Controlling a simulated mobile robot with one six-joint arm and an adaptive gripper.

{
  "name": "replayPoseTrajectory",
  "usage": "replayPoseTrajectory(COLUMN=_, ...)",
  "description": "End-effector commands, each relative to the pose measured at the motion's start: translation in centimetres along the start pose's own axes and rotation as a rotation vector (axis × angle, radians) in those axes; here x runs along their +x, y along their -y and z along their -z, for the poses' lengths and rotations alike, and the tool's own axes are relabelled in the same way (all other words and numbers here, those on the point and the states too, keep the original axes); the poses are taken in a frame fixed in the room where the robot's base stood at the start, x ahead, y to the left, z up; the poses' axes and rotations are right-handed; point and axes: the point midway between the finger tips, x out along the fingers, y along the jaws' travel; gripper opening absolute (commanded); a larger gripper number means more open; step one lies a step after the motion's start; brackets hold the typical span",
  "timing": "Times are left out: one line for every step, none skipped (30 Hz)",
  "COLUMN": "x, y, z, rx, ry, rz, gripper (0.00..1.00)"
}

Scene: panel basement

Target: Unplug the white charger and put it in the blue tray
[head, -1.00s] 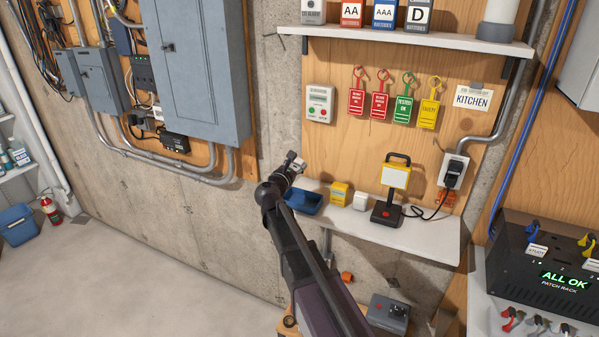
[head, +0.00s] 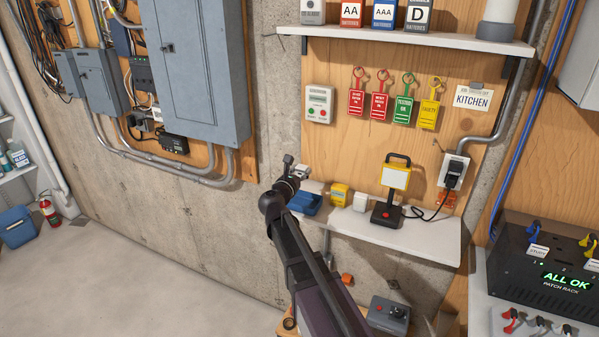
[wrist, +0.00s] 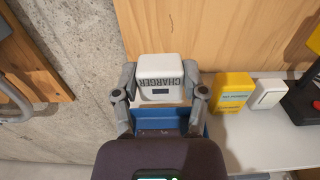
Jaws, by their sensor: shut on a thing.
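The white charger (wrist: 160,78), marked CHARGER, is held between both fingers of my gripper (wrist: 160,88) in the wrist view. In the head view the charger (head: 301,171) shows small at the end of my gripper (head: 294,169), above the shelf's left end. The blue tray (head: 311,207) sits on that shelf, partly hidden by my arm. In the wrist view the tray (wrist: 206,128) shows below the charger, between and beside the fingers, with my gripper's body covering much of it. The charger appears apart from the tray.
Right of the tray stand a yellow box (head: 339,193), a small white block (head: 360,202) and a work lamp (head: 394,182). A black plug (head: 453,173) sits in the wall outlet. Grey electrical boxes (head: 197,68) hang at left. The shelf's front right (head: 437,240) is clear.

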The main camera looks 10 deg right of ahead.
Motion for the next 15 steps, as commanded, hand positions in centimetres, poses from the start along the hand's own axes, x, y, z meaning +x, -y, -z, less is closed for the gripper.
replayPoseTrajectory(x=0.0, y=0.0, z=0.3, rx=0.0, ry=0.0, rz=0.0, gripper=0.0)
replayPoseTrajectory(x=0.0, y=0.0, z=0.5, rx=0.0, ry=0.0, rz=0.0, gripper=0.0)
replayPoseTrajectory(x=0.0, y=0.0, z=0.7, rx=0.0, ry=0.0, rz=0.0, gripper=0.0)
replayPoseTrajectory(x=0.0, y=0.0, z=0.8, rx=0.0, ry=0.0, rz=0.0, gripper=0.0)
replayPoseTrajectory(x=0.0, y=0.0, z=1.0, rx=0.0, ry=0.0, rz=0.0, gripper=0.0)
replayPoseTrajectory(x=0.0, y=0.0, z=1.2, rx=0.0, ry=0.0, rz=0.0, gripper=0.0)
replayPoseTrajectory(x=0.0, y=0.0, z=1.4, rx=0.0, ry=0.0, rz=0.0, gripper=0.0)
replayPoseTrajectory(x=0.0, y=0.0, z=1.6, rx=0.0, ry=0.0, rz=-0.001, gripper=0.0)
replayPoseTrajectory(x=0.0, y=0.0, z=1.9, rx=0.0, ry=0.0, rz=-0.001, gripper=0.0)
replayPoseTrajectory(x=0.0, y=-0.1, z=2.1, rx=0.0, ry=0.0, rz=-0.001, gripper=0.0)
replayPoseTrajectory(x=0.0, y=-0.1, z=2.3, rx=0.0, ry=0.0, rz=-0.001, gripper=0.0)
replayPoseTrajectory(x=0.0, y=-0.1, z=2.6, rx=0.0, ry=0.0, rz=-0.001, gripper=0.0)
replayPoseTrajectory(x=0.0, y=-0.1, z=2.9, rx=0.0, ry=0.0, rz=-0.001, gripper=0.0)
replayPoseTrajectory(x=0.0, y=-0.1, z=3.1, rx=0.0, ry=0.0, rz=-0.001, gripper=0.0)
replayPoseTrajectory(x=0.0, y=-0.1, z=3.3, rx=0.0, ry=0.0, rz=-0.001, gripper=0.0)
